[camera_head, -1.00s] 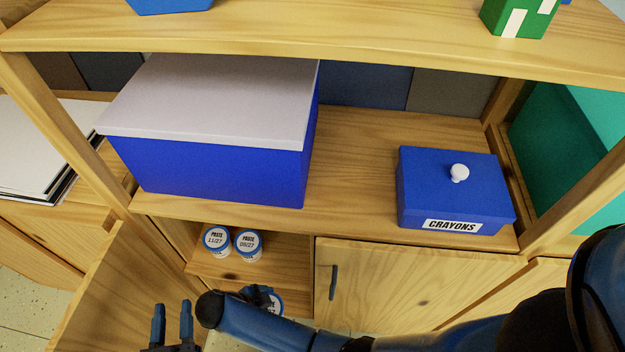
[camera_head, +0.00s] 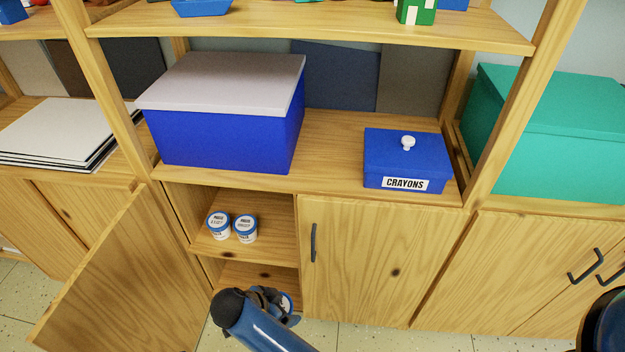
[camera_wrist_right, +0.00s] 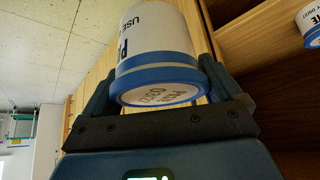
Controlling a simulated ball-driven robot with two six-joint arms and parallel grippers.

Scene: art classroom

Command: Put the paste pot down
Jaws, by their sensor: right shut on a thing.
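My right gripper (camera_head: 278,296) is shut on a paste pot (camera_wrist_right: 158,50), a white pot with a blue-rimmed lid and a printed date. In the wrist view the pot sits between the two fingers, lid end toward the camera. In the head view only a small part of this pot (camera_head: 287,302) shows beside the gripper, low in front of the open cupboard. Two similar paste pots, a left one (camera_head: 218,226) and a right one (camera_head: 245,228), stand side by side on the cupboard's inner shelf (camera_head: 272,238). My left gripper is out of view.
The cupboard door (camera_head: 125,285) stands open at left; the door (camera_head: 365,260) to the right is shut. The inner shelf has bare room right of the two pots. A blue box (camera_head: 220,140) and a crayons box (camera_head: 405,158) stand above. Another pot (camera_wrist_right: 312,25) shows in the wrist view.

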